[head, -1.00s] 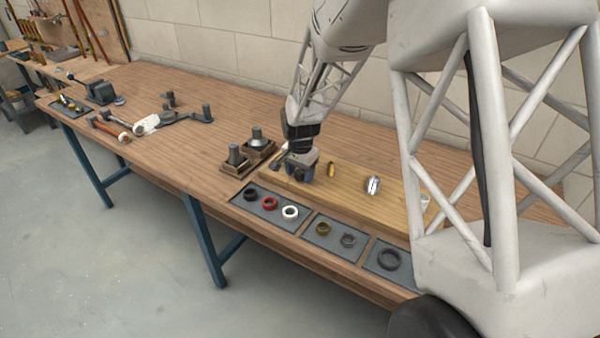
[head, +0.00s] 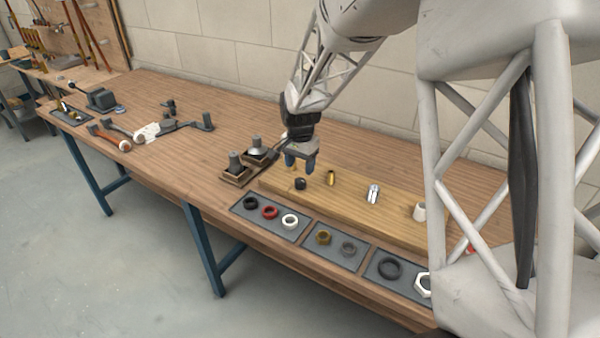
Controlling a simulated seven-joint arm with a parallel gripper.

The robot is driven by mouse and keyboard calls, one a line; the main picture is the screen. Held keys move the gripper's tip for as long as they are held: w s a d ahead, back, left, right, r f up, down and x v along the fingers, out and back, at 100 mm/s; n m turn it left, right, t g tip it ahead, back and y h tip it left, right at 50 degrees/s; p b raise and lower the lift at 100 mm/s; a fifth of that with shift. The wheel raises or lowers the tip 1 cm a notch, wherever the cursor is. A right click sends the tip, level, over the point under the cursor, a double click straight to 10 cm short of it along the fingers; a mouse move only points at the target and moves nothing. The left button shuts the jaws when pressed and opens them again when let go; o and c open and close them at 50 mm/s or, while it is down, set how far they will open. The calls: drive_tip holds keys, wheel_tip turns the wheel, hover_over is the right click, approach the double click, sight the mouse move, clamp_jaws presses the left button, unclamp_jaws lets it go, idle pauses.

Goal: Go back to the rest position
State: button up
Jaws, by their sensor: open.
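My gripper (head: 300,166) hangs above the left end of the light wooden board (head: 405,218) on the bench. Its jaws are open and point down, and nothing shows between them. A small black fitting (head: 300,184) is on the board just below the jaws, apart from them. A brass fitting (head: 331,177), a chrome fitting (head: 373,194) and a white fitting (head: 419,212) stand in a row to its right.
Grey mats along the front edge hold black, red (head: 269,212) and white rings, brass and grey rings (head: 323,237), and a large dark ring (head: 389,268). Wooden blocks with dark pegs (head: 235,162) stand left of the board. Tools (head: 110,138) lie farther left.

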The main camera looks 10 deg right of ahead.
drive_tip(key=shift+r, duration=0.6)
drive_tip(key=shift+s+r, duration=0.15)
drive_tip(key=s+r+n+t, duration=0.1)
drive_tip(key=s+r+n, duration=0.2)
drive_tip(key=s, duration=0.9)
drive_tip(key=s+r+n, duration=0.3)
drive_tip(key=s+r, duration=0.3)
drive_tip(key=s, duration=0.7)
drive_tip(key=s+r+n+t, duration=0.1)
drive_tip(key=s+r+n, duration=0.2)
drive_tip(key=s, duration=0.9)
wheel_tip(320, 180, up, 2)
drive_tip(key=shift+s+d+r+t, duration=0.15)
drive_tip(key=shift+s+d+t, duration=0.05)
drive_tip(key=shift+s+t, duration=0.1)
